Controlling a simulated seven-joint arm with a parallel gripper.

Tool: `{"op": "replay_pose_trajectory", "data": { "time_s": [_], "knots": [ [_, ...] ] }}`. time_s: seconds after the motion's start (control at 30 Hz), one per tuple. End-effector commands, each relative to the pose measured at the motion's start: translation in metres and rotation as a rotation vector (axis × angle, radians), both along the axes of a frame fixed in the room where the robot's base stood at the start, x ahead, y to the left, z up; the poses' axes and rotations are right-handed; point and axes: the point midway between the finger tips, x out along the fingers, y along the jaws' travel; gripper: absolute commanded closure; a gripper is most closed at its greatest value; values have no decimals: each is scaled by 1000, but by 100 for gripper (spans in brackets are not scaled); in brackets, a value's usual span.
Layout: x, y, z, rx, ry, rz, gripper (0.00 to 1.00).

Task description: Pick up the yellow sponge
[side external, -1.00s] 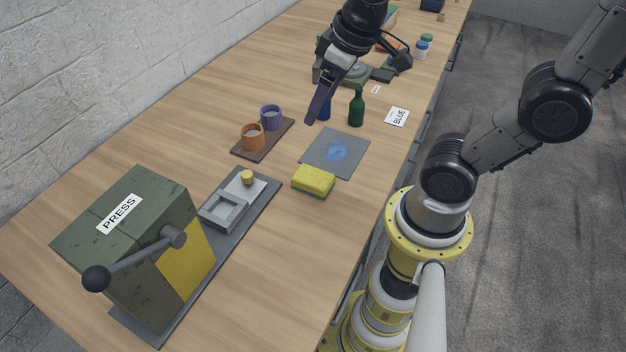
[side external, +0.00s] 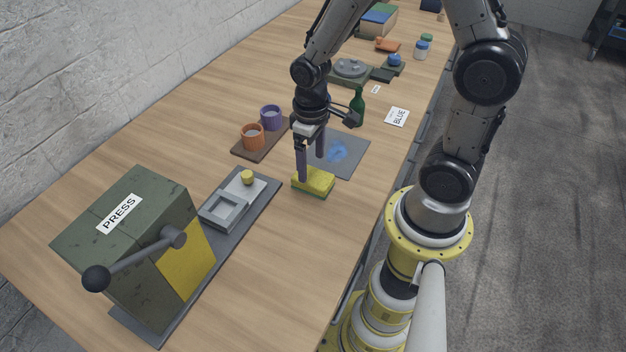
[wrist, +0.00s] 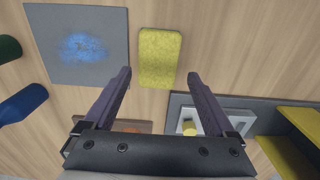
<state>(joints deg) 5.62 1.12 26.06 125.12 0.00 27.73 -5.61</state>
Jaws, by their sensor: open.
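The yellow sponge (side external: 313,184) with a green underside lies flat on the wooden table, in front of the grey mat. In the side view my gripper (side external: 311,168) points down over it, with its purple fingers apart and one finger partly in front of the sponge. In the wrist view the sponge (wrist: 159,57) shows beyond the open fingertips (wrist: 160,76), roughly centred between them. Nothing is held. Whether a fingertip touches the sponge cannot be told.
The grey mat (side external: 352,145) bears a blue stain. A green bottle (side external: 358,103) stands behind it. Orange (side external: 252,137) and purple (side external: 270,118) mugs sit on a brown board to the left. The press (side external: 140,240) and its grey tray stand front left. Table to the sponge's front is clear.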

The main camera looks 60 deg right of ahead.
Motion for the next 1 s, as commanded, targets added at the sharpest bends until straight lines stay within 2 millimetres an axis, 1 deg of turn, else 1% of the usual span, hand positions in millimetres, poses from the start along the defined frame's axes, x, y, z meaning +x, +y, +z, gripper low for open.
{"op": "replay_pose_trajectory", "data": {
  "time_s": [0.17,0.4,0.5,0.6,0.8,0.87,1.0],
  "knots": [
    [-1,0,-11,0,4,0,10],
    [-4,-3,-44,0,5,0,10],
    [-3,-3,-54,0,3,0,10],
    [-3,-3,-58,-1,0,0,10],
    [-2,-3,-58,-1,-1,0,10],
    [-2,-3,-58,-1,-1,0,21],
    [-2,-3,-57,-1,-1,0,46]
  ]
}}
